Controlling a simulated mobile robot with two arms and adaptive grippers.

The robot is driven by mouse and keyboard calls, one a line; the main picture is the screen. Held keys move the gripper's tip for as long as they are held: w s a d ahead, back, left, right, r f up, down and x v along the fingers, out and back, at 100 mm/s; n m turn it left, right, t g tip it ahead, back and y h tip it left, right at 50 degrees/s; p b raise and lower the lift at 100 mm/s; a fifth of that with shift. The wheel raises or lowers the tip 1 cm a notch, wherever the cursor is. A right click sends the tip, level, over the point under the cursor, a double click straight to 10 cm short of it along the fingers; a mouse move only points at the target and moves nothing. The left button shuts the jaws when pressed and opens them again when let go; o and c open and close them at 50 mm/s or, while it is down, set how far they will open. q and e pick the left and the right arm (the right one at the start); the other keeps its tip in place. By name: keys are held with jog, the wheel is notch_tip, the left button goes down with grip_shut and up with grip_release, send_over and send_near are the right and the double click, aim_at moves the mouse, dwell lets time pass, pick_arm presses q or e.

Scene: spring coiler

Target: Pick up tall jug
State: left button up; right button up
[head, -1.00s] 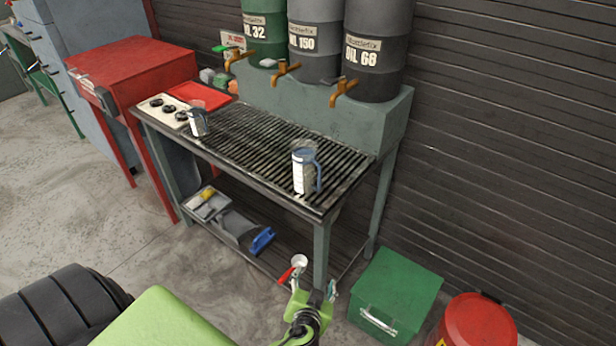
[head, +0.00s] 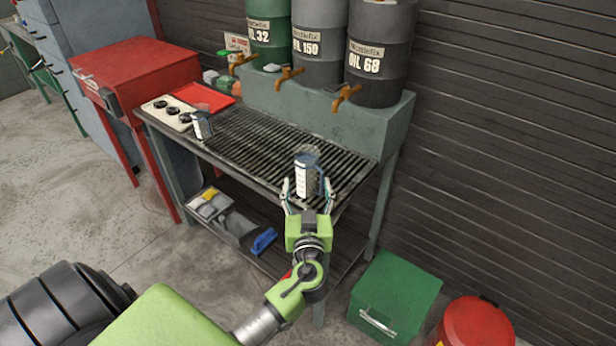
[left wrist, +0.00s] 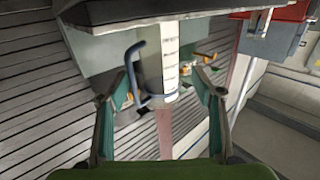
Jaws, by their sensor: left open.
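The tall jug (head: 305,176), clear with a white scale strip and a blue handle, stands upright near the front right corner of the slatted bench top (head: 250,140). My left gripper (head: 307,192) is open, with one finger on each side of the jug's body in the head view. In the left wrist view the jug (left wrist: 170,60) shows between and beyond the open fingers (left wrist: 160,75), its blue handle near the left finger. Contact cannot be told. My right gripper is not in view.
A smaller jug (head: 202,126) stands at the bench's left, near a red tray (head: 205,97). Taps (head: 345,97) under oil drums (head: 382,55) overhang the back. A green box (head: 395,295) and red bin (head: 475,325) stand on the floor at right.

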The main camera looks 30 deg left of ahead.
aim_at(307, 180)
pick_arm(q)
jog(key=p+x, duration=0.1)
jog(key=x, duration=0.4)
jog(key=shift+w+a, duration=0.1)
jog(key=shift+w, duration=0.2)
jog(key=c, duration=1.3)
